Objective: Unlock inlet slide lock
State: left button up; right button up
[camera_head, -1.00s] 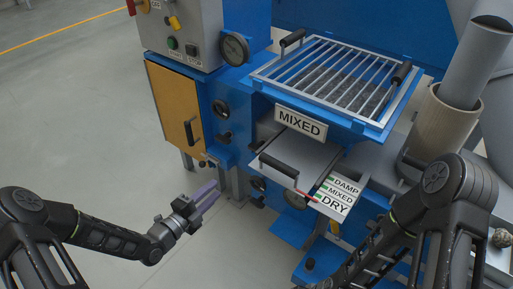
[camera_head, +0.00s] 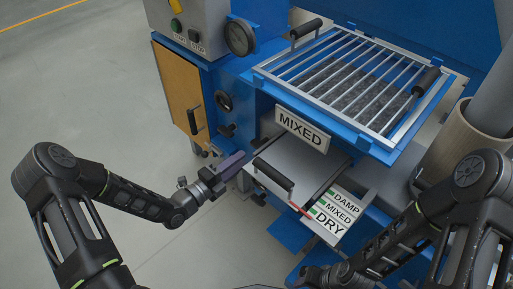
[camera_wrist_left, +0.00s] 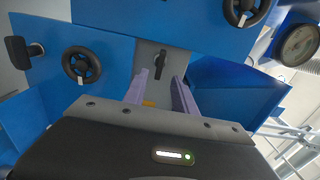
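The inlet slide is a grey plate (camera_head: 300,166) with a black bar handle (camera_head: 273,174), under the MIXED sign. My left gripper (camera_head: 238,160) has purple fingers and is just left of the slide, in front of the blue housing. In the left wrist view the gripper (camera_wrist_left: 160,90) is open and empty. Beyond its fingertips a small black upright lever (camera_wrist_left: 159,62) stands on a grey plate; it looks like the slide lock, and the fingers are apart from it. My right gripper (camera_head: 312,275) is low by the right arm, its fingers not clear.
A DAMP/MIXED/DRY label plate (camera_head: 335,212) with a red pointer is right of the slide. A barred grate (camera_head: 350,75) is above. Black handwheels (camera_wrist_left: 82,65) and blue panels surround the lever. Open floor (camera_head: 90,110) lies left.

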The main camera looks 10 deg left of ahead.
aim_at(256, 148)
pick_arm(q)
jog(key=b+x, duration=0.1)
jog(key=x, duration=0.6)
jog(key=shift+w+d, duration=0.2)
jog(key=shift+w, duration=0.1)
grip_shut()
